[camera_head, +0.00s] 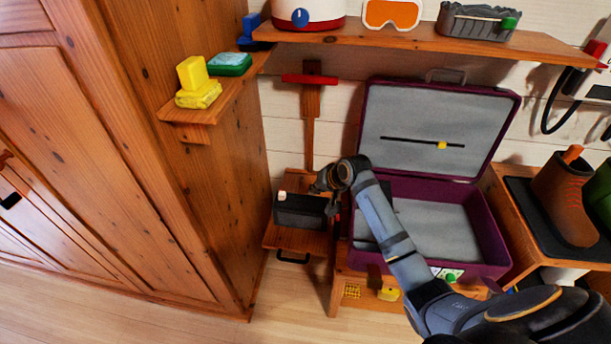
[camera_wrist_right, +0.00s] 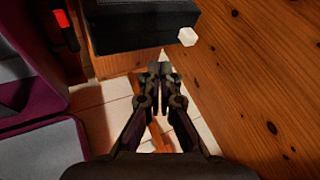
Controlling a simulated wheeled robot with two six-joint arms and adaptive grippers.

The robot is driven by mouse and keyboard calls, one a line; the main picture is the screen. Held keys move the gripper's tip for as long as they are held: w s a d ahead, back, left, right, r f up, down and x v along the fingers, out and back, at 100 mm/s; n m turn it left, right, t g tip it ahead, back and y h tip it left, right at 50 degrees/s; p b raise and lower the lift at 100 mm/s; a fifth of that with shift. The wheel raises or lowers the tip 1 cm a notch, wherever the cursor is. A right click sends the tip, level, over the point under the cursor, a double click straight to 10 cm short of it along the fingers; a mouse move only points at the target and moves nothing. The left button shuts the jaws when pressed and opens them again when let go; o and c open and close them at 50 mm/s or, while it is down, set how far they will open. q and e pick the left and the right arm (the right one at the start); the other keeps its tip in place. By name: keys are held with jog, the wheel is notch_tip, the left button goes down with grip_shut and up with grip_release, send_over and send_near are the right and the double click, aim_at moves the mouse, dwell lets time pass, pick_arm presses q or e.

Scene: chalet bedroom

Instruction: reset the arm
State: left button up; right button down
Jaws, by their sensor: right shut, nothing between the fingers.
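My right arm reaches in from the lower right of the head view. Its gripper (camera_head: 328,190) is beside a dark box on a small wooden shelf, left of the open suitcase. In the right wrist view my right gripper (camera_wrist_right: 162,72) points down with its fingers together and nothing between them. The dark box (camera_wrist_right: 140,22) with a small white knob (camera_wrist_right: 187,37) is just beyond the fingertips there. Whether the gripper touches the box I cannot tell. My left gripper is not seen.
An open purple suitcase (camera_head: 487,225) with grey lining stands right of the gripper. A wooden wardrobe (camera_head: 100,130) fills the left. A wall shelf (camera_head: 400,38) runs above. A boot (camera_head: 563,203) stands on a dark mat at the right. Free floor (camera_head: 290,310) shows below.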

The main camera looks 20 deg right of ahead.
jog(key=s+a+f+n+g+h, duration=0.1)
jog(key=s+f+n+g+h, duration=0.15)
jog(key=s, duration=1.25)
jog(key=s+a+f+n+g+h, duration=0.1)
jog(key=s+n, duration=0.3)
jog(key=s, duration=1.1)
jog(key=s+d+f+p, duration=0.1)
jog(key=f+p, duration=0.1)
jog(key=f, duration=0.5)
jog(key=s+d+f+g+p, duration=0.1)
jog(key=f+p, duration=0.2)
jog(key=f, duration=0.4)
jog(key=s+d+f+p, duration=0.1)
jog(key=f+p, duration=0.1)
jog(key=f, duration=0.5)
jog(key=s+f+p, duration=0.2)
jog(key=s+f, duration=0.3)
jog(key=s, duration=0.3)
jog(key=s+f+m+g+p, duration=0.1)
jog(key=s+f+p, duration=0.1)
jog(key=s+f, duration=0.3)
jog(key=s, duration=0.4)
jog(key=shift+s+d+p, duration=0.25)
jog(key=shift+p, duration=0.05)
